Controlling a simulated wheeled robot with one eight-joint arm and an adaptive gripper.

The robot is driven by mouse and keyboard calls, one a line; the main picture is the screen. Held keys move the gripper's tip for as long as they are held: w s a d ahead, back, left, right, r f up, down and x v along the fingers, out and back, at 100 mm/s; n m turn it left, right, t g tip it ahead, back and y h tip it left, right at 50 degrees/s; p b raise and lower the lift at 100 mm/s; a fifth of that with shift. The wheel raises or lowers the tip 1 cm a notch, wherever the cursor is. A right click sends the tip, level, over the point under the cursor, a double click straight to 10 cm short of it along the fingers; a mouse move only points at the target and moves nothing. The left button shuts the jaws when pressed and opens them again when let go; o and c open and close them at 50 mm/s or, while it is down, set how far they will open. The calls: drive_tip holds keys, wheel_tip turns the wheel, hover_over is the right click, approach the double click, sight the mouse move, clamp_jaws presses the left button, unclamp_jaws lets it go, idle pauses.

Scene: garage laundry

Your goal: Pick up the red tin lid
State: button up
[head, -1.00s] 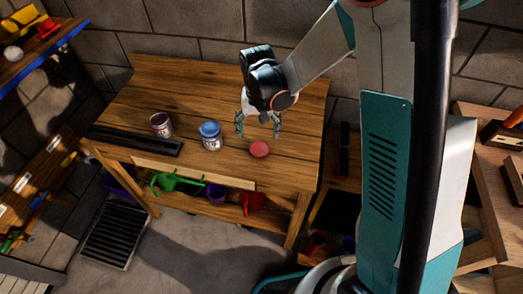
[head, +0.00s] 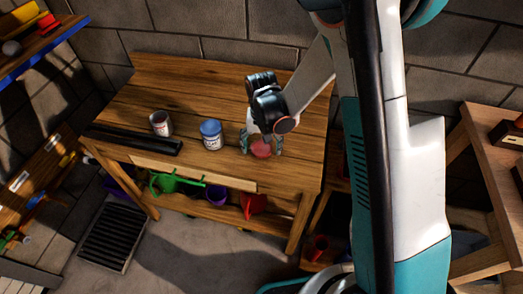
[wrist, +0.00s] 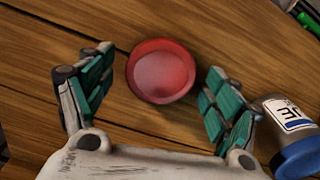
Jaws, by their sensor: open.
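The red tin lid (head: 261,149) lies on the wooden workbench (head: 185,80) near its front right part. In the wrist view the lid (wrist: 161,71) is round and shallow with a raised rim. My gripper (head: 262,149) is open, its fingers low over the bench on either side of the lid. In the wrist view my gripper (wrist: 155,90) has one teal-padded finger to the left and one to the right of the lid, with gaps between. Nothing is held.
A blue-lidded jar (head: 211,135) stands left of the lid; it also shows close to the right finger in the wrist view (wrist: 289,130). The back of the bench is clear.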

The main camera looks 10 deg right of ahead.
drive_tip(key=c, duration=0.8)
drive_tip(key=shift+c, duration=0.3)
drive_tip(key=shift+r, duration=0.15)
